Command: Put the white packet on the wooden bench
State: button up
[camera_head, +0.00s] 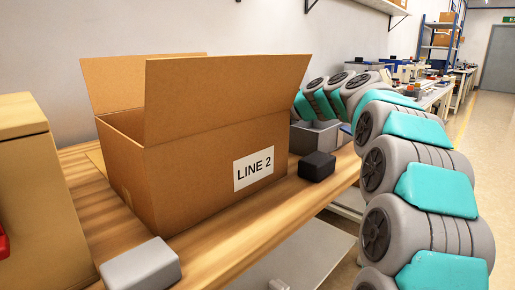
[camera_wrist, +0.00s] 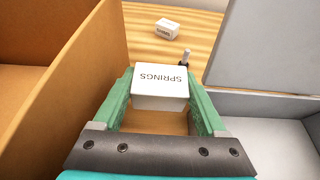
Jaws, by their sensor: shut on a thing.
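A white packet (camera_wrist: 160,86) marked SPRINGS sits between the green fingers of my gripper (camera_wrist: 160,98) in the wrist view. The fingers are shut on its two sides. The packet is over the wooden bench (camera_wrist: 145,50), in the gap between a cardboard box (camera_wrist: 98,75) on the left and a grey bin (camera_wrist: 262,105) on the right. I cannot tell whether its underside touches the wood. In the head view the bench (camera_head: 225,225) runs under the box (camera_head: 205,170), and my gripper and the packet are hidden.
A smaller white labelled block (camera_wrist: 167,29) lies on the bench farther off, with a dark pin-like thing (camera_wrist: 186,57) nearer. A black block (camera_head: 317,167) and a grey block (camera_head: 140,266) lie near the bench's front edge. The box's raised flaps (camera_head: 225,95) stand high.

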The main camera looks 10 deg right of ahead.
jog(key=shift+f+b, duration=0.55)
jog(key=shift+f, duration=3.3)
jog(key=shift+f, duration=0.1)
jog(key=o, duration=1.4)
jog(key=shift+c, duration=0.2)
jog(key=shift+s+d+r, duration=0.15)
jog(key=shift+s+r, duration=0.1)
jog(key=v, duration=1.1)
jog(key=shift+s+d+f+p, duration=0.1)
jog(key=shift+s+d+p, duration=0.05)
jog(key=shift+p, duration=0.15)
